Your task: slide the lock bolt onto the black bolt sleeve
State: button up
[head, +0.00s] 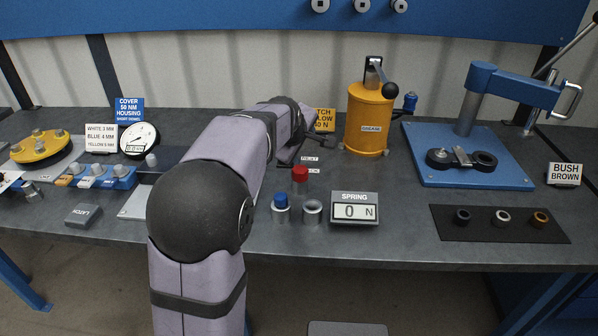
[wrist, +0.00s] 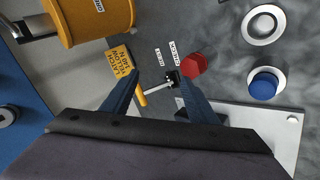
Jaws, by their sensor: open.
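My gripper (head: 312,137) reaches over the middle of the bench, mostly hidden behind my own arm in the head view. In the wrist view its two blue-grey fingers (wrist: 158,76) are apart. Between them, as seen there, lies a thin silver rod (wrist: 157,88) with a black end piece beside the right fingertip and a yellow piece at its other end. I cannot tell whether this is the lock bolt, or whether a finger touches it. A black ring (head: 462,216) sits on the dark mat at the right; I cannot tell whether it is the bolt sleeve.
A red cap (head: 300,174), a blue cap (head: 281,202) and a metal ring (head: 312,207) stand beside the spring display (head: 354,210). A yellow cylinder (head: 368,120) stands behind, and a blue press (head: 470,172) to the right. Bench lies bare between display and mat.

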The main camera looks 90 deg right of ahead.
aim_at(301, 167)
jog(key=n+h, duration=0.1)
jog(key=n, duration=0.1)
jog(key=shift+r+n, duration=0.1)
jog(key=shift+n, duration=0.3)
jog(key=n, duration=0.2)
jog(key=f+n+h, duration=0.1)
jog(key=n, duration=0.2)
jog(key=shift+a, duration=0.1)
jog(key=f+n, duration=0.2)
jog(key=n, duration=0.3)
jog(key=a+f+n+h, duration=0.1)
jog(key=f+n, duration=0.1)
jog(key=n, duration=0.3)
jog(key=a+f+n+t+h, duration=0.1)
jog(key=f+n, duration=0.1)
jog(key=n, duration=0.4)
jog(key=shift+w+a+f, duration=0.25)
jog(key=shift+w+f, duration=0.05)
jog(key=shift+d, duration=0.1)
jog(key=shift+p+x, duration=1.2)
jog(key=shift+x, duration=2.4)
jog(key=shift+r, duration=0.1)
